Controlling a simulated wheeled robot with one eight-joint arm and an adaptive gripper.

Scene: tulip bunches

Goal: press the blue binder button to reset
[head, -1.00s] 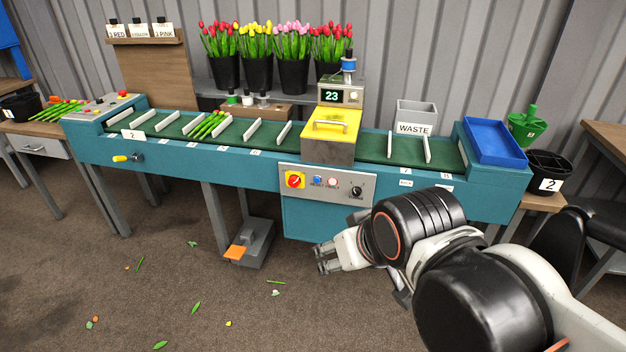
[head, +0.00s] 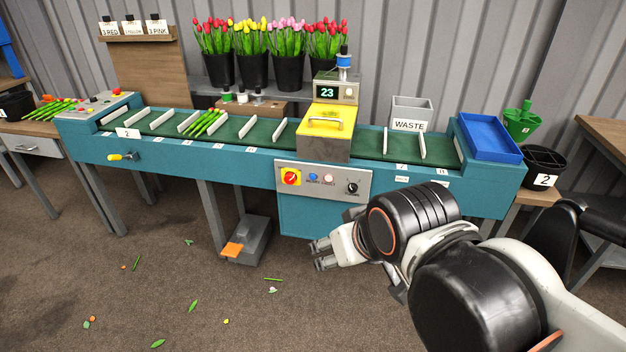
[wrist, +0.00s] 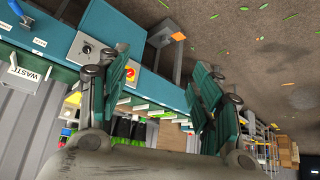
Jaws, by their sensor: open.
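The blue button (head: 313,176) sits on the grey control panel (head: 338,170) on the front of the teal conveyor machine. A red rotary switch on a yellow plate (head: 291,177) is to its left. A pale button with a red ring (head: 328,178) is just to its right. My gripper (head: 318,256) is open and empty, below the panel and apart from it. In the wrist view, my gripper's fingers (wrist: 160,64) are spread. The panel (wrist: 90,55) shows there beyond the left finger; I cannot make out the blue button, which that finger may hide.
A black knob (head: 352,188) is at the panel's right. The yellow-lidded binder (head: 327,120) stands above it, its display reading 23. A foot pedal (head: 233,250) is on the floor at lower left. A blue tray (head: 488,138) is at the conveyor's right end. Floor in front is mostly clear.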

